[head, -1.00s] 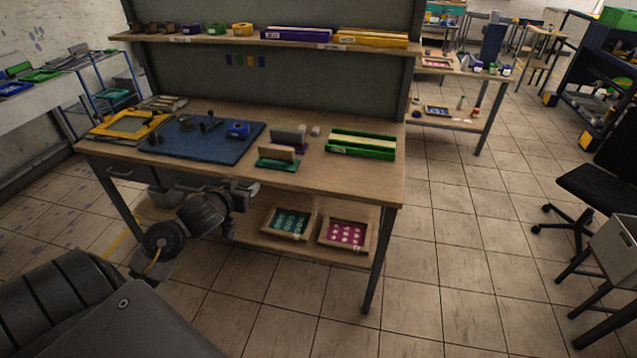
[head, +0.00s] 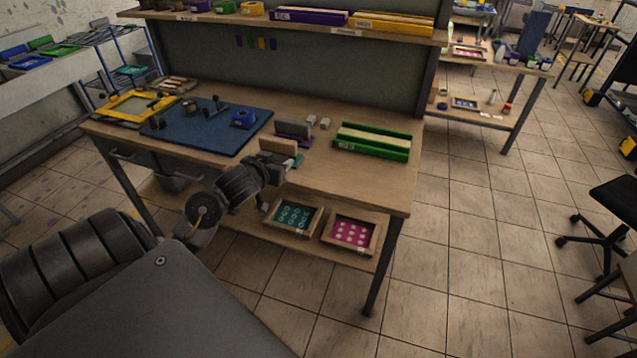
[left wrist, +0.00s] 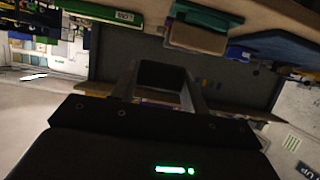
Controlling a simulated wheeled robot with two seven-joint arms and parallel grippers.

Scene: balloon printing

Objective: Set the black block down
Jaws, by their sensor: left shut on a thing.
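The black block (left wrist: 162,77) is between the fingers of my left gripper (left wrist: 161,84) in the left wrist view. The fingers are shut on its two sides. In the head view, my left gripper (head: 280,172) is over the front edge of the workbench (head: 345,185), in front of a green-based holder with a tan piece (head: 278,146). I cannot make out the black block clearly in the head view. My right gripper is not in view.
A blue mat (head: 190,137) with a blue tape-like item (head: 244,119) lies left on the bench, and a green tray (head: 372,142) lies right. Bare wood lies between the holder and the green tray. Framed screens (head: 381,249) sit on the lower shelf.

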